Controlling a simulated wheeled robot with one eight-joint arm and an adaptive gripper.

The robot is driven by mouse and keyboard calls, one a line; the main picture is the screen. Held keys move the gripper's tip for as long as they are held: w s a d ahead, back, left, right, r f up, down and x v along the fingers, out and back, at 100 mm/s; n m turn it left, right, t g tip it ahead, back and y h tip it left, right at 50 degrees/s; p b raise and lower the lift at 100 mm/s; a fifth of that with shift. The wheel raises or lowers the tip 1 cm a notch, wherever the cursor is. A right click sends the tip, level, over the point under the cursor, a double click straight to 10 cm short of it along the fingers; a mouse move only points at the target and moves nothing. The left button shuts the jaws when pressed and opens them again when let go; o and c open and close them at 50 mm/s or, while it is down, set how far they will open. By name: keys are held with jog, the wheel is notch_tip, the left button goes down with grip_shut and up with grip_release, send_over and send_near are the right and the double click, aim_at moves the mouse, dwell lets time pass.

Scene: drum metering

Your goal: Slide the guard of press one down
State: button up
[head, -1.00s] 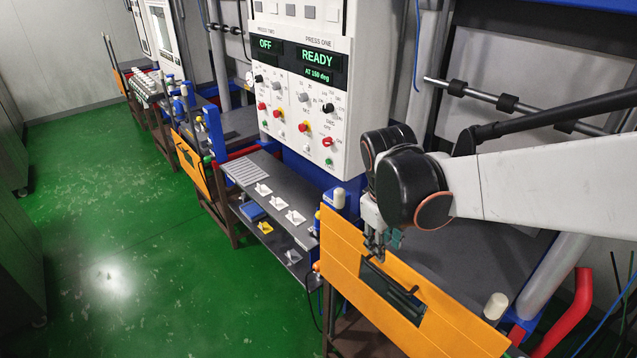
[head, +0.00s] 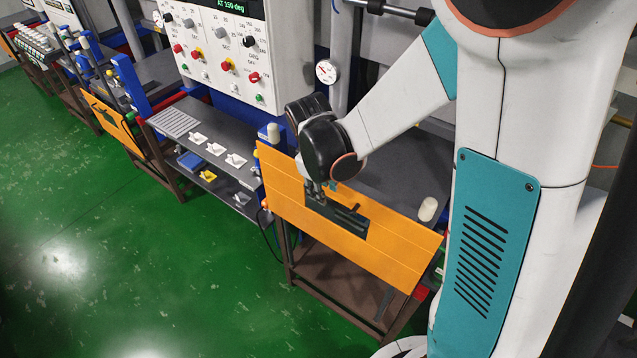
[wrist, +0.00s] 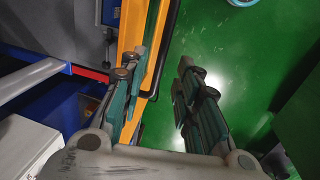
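The guard of press one is an orange panel (head: 390,252) with a dark window (head: 340,214), on the front of the right-hand press in the head view. Its orange edge (wrist: 130,30) also shows in the wrist view, with a black bar handle (wrist: 168,45) standing off it. My gripper (head: 322,192) is at the upper left of the window. In the wrist view my gripper (wrist: 158,82) is open, one finger close beside the orange panel and the other over the green floor. The handle runs between the fingers, nearer the panel-side one. I see no grip on it.
The control cabinet (head: 222,50) stands behind, with knobs and lamps. A dark shelf (head: 205,135) with white pieces lies left of the guard. Cream-capped posts (head: 427,208) stand at the guard's top corners. The green floor (head: 130,250) in front is clear.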

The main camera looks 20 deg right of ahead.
jog(key=shift+w+d+f, duration=0.1)
jog(key=shift+d+f, duration=0.05)
jog(key=shift+f, duration=0.6)
jog(key=shift+w+d+f, duration=0.1)
jog(key=shift+f, duration=0.6)
jog(key=shift+c, duration=0.6)
grip_shut()
